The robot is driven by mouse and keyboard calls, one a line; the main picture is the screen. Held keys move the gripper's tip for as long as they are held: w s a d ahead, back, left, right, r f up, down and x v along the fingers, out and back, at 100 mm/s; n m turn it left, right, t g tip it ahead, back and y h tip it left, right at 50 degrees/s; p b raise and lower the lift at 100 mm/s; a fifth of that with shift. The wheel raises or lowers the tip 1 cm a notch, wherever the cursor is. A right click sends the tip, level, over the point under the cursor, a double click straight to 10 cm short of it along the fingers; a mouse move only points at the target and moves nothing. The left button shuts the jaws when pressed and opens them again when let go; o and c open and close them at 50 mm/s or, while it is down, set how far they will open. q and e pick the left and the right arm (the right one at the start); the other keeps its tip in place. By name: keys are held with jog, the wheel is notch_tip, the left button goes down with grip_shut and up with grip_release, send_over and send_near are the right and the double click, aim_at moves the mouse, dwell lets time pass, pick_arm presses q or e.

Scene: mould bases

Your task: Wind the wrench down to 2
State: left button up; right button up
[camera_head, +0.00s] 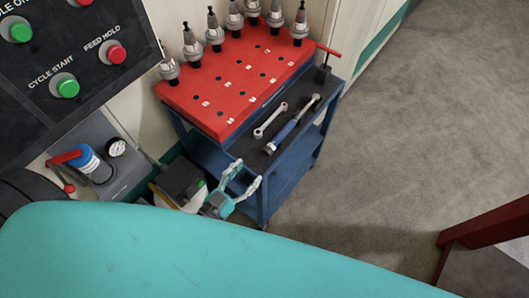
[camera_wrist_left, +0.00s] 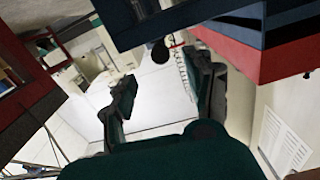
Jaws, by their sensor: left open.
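A long wrench with a blue section (camera_head: 288,130) lies on the dark lower shelf of the tool cart. A shorter silver spanner (camera_head: 270,120) lies to its left, apart from it. Any number or scale on the wrench is too small to read. My left gripper (camera_head: 247,177) is open and empty beside the cart's near left corner, to the lower left of both tools. Its two spread fingers also show in the left wrist view (camera_wrist_left: 165,95), with nothing between them. The wrench is not recognisable in that view. My right gripper is not in view.
The blue cart (camera_head: 262,200) carries a red rack (camera_head: 222,108) with several tool holders along its back. A red-handled tool (camera_head: 325,62) stands at the shelf's far right. A control panel (camera_head: 75,60) is at upper left. Grey floor (camera_head: 400,130) right of the cart is free.

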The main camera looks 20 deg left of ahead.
aim_at(265, 154)
pick_arm(q)
jog(key=x, duration=0.8)
jog(key=shift+w+d+f, duration=0.1)
jog(key=shift+w, duration=0.1)
grip_shut()
